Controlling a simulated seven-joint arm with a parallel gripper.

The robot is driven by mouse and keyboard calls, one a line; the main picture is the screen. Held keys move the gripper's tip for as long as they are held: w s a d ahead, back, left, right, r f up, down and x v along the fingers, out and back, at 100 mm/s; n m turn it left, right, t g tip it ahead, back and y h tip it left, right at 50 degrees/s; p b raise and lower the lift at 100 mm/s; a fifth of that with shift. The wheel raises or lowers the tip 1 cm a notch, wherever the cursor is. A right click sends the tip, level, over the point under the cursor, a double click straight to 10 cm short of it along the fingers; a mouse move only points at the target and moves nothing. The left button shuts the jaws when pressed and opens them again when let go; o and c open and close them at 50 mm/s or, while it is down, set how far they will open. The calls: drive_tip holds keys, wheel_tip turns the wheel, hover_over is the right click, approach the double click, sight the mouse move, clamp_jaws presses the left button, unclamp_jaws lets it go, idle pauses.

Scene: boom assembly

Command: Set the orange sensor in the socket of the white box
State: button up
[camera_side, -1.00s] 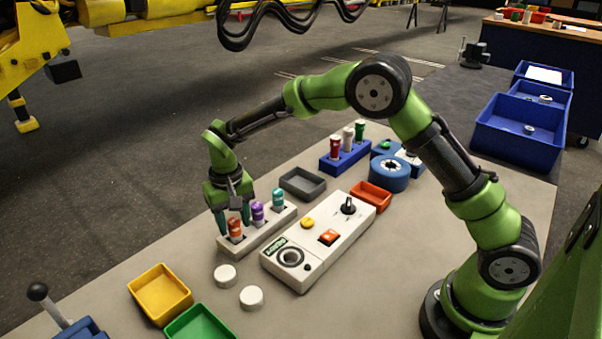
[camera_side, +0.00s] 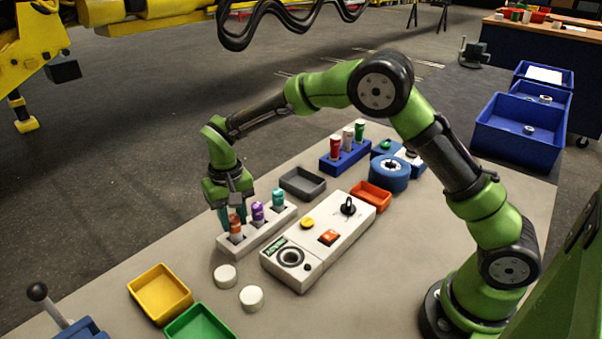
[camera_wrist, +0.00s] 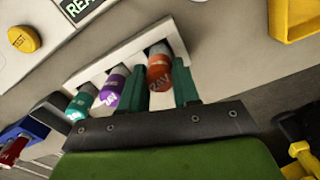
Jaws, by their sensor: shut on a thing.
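The orange sensor (camera_side: 236,226) stands upright in the front end slot of a white rack (camera_side: 258,238). A purple sensor (camera_side: 258,211) and a teal sensor (camera_side: 278,197) stand beside it in the same rack. My gripper (camera_side: 234,212) points down at the rack with its teal fingers around the orange sensor, shut on it. In the wrist view the orange sensor (camera_wrist: 160,70) shows between the two fingers (camera_wrist: 165,85). The white box (camera_side: 330,238) lies to the right of the rack; its round dark-ringed socket (camera_side: 291,257) is at its near end and looks empty.
Two white round caps (camera_side: 226,275) lie near the rack. A yellow tray (camera_side: 160,292) and a green tray (camera_side: 200,323) are at the front. A grey tray (camera_side: 302,183), a blue rack (camera_side: 344,157) and an orange-red tray (camera_side: 371,195) stand behind. The box top carries a yellow button, orange switch and black knob.

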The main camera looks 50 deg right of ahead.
sight(232, 217)
drive_tip(key=shift+r, duration=2.85)
drive_tip(key=shift+r, duration=0.15)
drive_tip(key=s+d+r, duration=0.2)
drive_tip(key=s+r, duration=0.3)
drive_tip(key=s, duration=0.4)
drive_tip(key=s+d+f, duration=0.1)
drive_tip(key=s+f, duration=0.4)
drive_tip(key=f, duration=0.1)
drive_tip(key=shift+f, duration=0.35)
drive_tip(key=shift+f, duration=0.9)
drive_tip(key=shift+f, duration=1.15)
